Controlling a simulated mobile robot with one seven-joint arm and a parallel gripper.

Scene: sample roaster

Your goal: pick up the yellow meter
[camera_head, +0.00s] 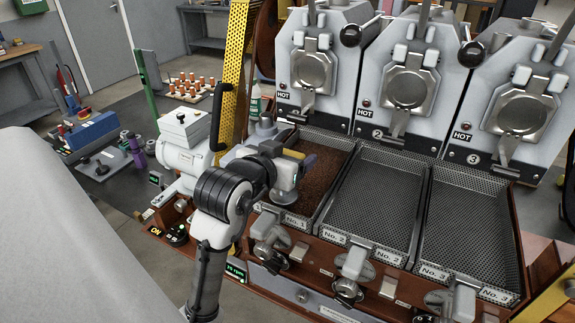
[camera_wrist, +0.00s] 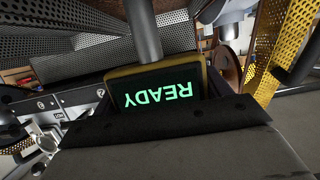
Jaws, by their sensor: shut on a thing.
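The yellow meter (camera_wrist: 158,92) fills the middle of the wrist view. It has a yellow rim and a dark screen with green letters reading READY, upside down. My gripper (camera_head: 298,168) is shut on it, above the No. 1 tray. A dark pad and grey part of my gripper cover the meter's lower side in the wrist view. In the head view only a small yellow patch shows at my gripper's tip, and the rest of the meter is hidden there.
The No. 1 tray holds brown grains. The No. 2 tray (camera_head: 372,205) and No. 3 tray (camera_head: 465,232) are bare mesh. Three roaster fronts marked HOT stand behind them. A yellow perforated post (camera_head: 234,75) and a white motor housing (camera_head: 183,150) stand close left of my arm.

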